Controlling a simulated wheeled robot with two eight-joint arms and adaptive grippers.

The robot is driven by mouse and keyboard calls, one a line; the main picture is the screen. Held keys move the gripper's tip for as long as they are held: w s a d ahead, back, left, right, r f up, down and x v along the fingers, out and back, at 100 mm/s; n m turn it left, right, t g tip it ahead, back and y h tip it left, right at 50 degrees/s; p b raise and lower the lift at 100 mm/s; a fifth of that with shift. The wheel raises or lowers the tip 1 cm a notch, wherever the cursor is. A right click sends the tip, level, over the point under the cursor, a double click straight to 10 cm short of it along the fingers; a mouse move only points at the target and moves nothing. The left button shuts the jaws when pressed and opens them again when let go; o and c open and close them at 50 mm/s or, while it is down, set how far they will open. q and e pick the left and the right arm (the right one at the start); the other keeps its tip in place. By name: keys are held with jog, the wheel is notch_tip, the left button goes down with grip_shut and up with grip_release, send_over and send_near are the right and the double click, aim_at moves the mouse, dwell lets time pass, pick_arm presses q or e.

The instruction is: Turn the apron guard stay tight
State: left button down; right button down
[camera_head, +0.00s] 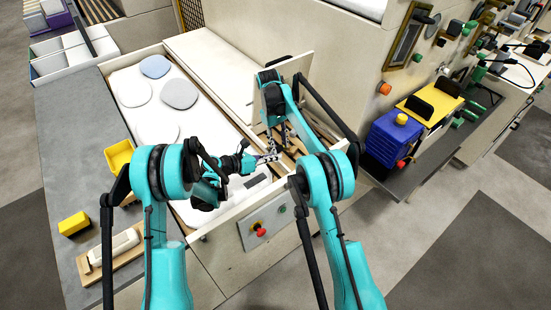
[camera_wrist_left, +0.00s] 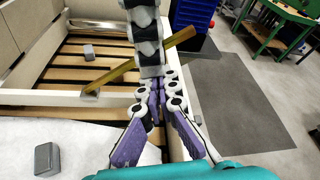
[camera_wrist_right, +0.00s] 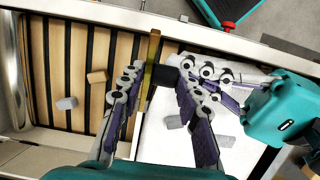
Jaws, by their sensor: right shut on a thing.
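A brass bar, which looks like the apron guard stay (camera_wrist_left: 112,78), lies slantwise over the rail beside the slats in the left wrist view. In the right wrist view it shows edge-on (camera_wrist_right: 153,45), with a dark block-like part (camera_wrist_right: 161,76) at its near end. My right gripper (camera_wrist_right: 158,78) has its fingers on both sides of that dark part and is closed on it. My left gripper (camera_wrist_left: 158,88) has its fingertips together, with nothing visible between them, close beside the right fingers. Both grippers (camera_head: 277,150) meet over the rail in the head view, where the stay is mostly hidden.
A white pad (camera_head: 185,125) with several flat discs lies left. Wooden slats (camera_wrist_right: 60,50) hold loose small blocks (camera_wrist_right: 97,77). A control panel with a red button (camera_head: 259,230) is on the front.

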jog(key=c, duration=1.3)
grip_release()
jog(key=shift+s+a+f, duration=0.2)
jog(key=shift+a+f, duration=0.05)
jog(key=shift+o, duration=0.2)
jog(key=shift+s+a+r, duration=0.1)
jog(key=shift+a, duration=0.05)
pick_arm(q)
jog(key=shift+a+r, duration=0.25)
jog(key=shift+r, duration=0.1)
pick_arm(e)
jog(key=shift+d, duration=0.3)
jog(key=shift+r, duration=0.15)
